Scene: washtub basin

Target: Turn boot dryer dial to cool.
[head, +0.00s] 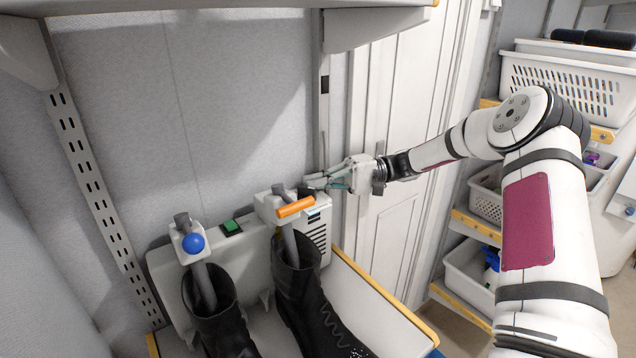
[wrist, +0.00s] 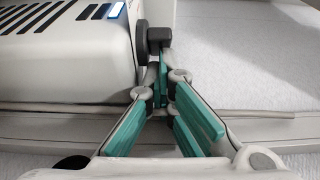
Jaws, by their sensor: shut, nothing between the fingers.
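The boot dryer (head: 158,262) is a pale unit against the wall, with its vented housing (head: 316,232) at the right. In the wrist view this housing (wrist: 60,70) fills the upper left. A dark round knob with a block-like grip (wrist: 158,36), which looks like the dial, sticks out from the housing's side. My gripper (head: 310,182) is beside the housing's upper right. In the wrist view my gripper (wrist: 163,72) is shut and empty, its fingertips just below the knob. I cannot tell whether they touch it. No dial marking is readable.
Two black boots (head: 215,312) (head: 300,295) stand on the dryer's tubes. An orange handle (head: 296,207), a blue ball knob (head: 193,243) and a green switch (head: 231,227) are on the dryer. A shelf (head: 385,22) hangs above. White baskets (head: 565,85) stand at the right.

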